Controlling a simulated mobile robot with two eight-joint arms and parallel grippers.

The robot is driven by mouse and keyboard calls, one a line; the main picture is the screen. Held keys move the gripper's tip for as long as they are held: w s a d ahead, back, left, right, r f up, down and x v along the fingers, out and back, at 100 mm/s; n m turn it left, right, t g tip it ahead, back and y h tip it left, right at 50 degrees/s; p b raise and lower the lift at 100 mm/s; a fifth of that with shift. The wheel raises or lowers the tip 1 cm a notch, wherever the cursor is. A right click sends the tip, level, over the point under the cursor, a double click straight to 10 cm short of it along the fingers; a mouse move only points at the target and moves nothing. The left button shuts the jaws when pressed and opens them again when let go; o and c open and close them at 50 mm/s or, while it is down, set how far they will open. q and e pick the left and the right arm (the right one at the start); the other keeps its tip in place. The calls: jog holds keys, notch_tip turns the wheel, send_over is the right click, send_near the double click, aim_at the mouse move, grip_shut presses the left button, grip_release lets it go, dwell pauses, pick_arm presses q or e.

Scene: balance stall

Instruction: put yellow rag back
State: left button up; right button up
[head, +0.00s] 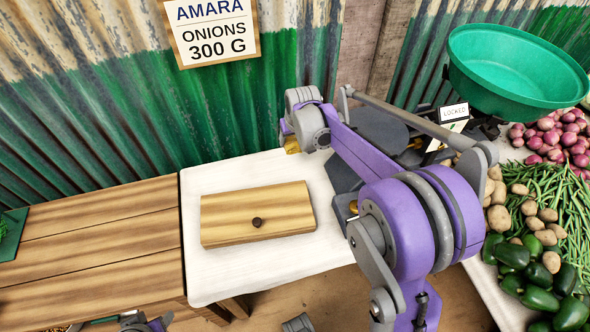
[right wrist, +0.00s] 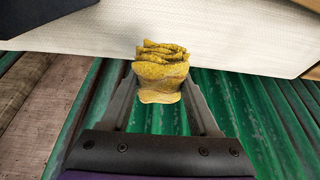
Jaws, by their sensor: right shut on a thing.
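The yellow rag (right wrist: 160,75) is bunched between the two fingers of my right gripper (right wrist: 155,85) in the right wrist view. The fingers are shut on it, and its folded top stands out past them. In the head view my right arm reaches over the white table to the wall side, and its own links mostly hide the gripper. A small yellow patch (head: 291,145) there seems to be the rag, near the table's back edge. I cannot tell whether it touches the table. Only parts of my left arm show at the bottom edge; its jaws are not visible.
The green corrugated wall (head: 130,110) is close behind.

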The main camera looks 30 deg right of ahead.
jog(key=shift+w+d+r+b, duration=0.1)
jog(key=shift+w+d+b, duration=0.2)
jog(key=shift+d, duration=0.3)
jog(key=shift+d+r, duration=0.15)
jog(key=shift+d, duration=0.1)
jog(key=b, duration=0.1)
send_over(296, 158)
jog(key=s, duration=0.1)
jog(key=f, duration=0.5)
jog(key=shift+s+a, duration=0.1)
jog(key=shift+a, duration=0.15)
pick_arm(q)
jog(key=shift+s+f+b, duration=0.1)
jog(key=shift+f+b, duration=0.3)
jog(key=shift+f, duration=1.25)
pick_arm(e)
jog(key=shift+f, duration=2.25)
jog(key=shift+s, duration=0.1)
jog(key=shift+f, duration=0.15)
jog(key=o, duration=1.3)
pick_arm(q)
jog(key=shift+f, duration=0.1)
